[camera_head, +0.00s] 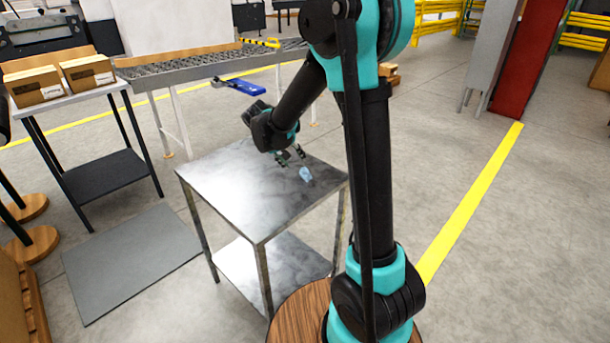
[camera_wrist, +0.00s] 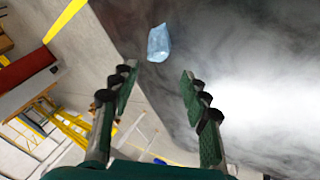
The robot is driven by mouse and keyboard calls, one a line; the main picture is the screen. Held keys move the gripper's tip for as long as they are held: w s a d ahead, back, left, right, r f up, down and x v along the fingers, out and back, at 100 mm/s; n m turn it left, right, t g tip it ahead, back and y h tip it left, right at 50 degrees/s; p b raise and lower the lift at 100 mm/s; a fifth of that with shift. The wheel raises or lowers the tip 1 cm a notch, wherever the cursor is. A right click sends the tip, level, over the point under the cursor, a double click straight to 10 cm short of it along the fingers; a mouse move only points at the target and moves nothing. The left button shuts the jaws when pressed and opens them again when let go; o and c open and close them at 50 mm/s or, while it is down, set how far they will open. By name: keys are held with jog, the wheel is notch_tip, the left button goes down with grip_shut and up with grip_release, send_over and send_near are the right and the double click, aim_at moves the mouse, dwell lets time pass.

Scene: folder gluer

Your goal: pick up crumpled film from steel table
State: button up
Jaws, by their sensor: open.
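The crumpled film (camera_head: 306,174) is a small light-blue piece lying on the steel table (camera_head: 225,187), near its right side. In the wrist view the film (camera_wrist: 158,43) shows beyond the fingertips, between the two finger lines and nearer the left finger, close to the table's edge. My gripper (camera_head: 291,155) is over the back right part of the table, just behind and left of the film. In the wrist view my gripper (camera_wrist: 157,80) is open with nothing between its fingers. I cannot tell its exact height above the table top.
The rest of the table top is clear. A side table (camera_head: 65,101) holding cardboard boxes (camera_head: 33,86) stands left. A grey mat (camera_head: 130,262) lies on the floor.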

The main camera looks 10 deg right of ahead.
aim_at(306, 172)
jog(key=shift+d+x, duration=0.2)
jog(key=shift+x, duration=3.3)
jog(key=shift+r, duration=0.1)
jog(key=c, duration=0.6)
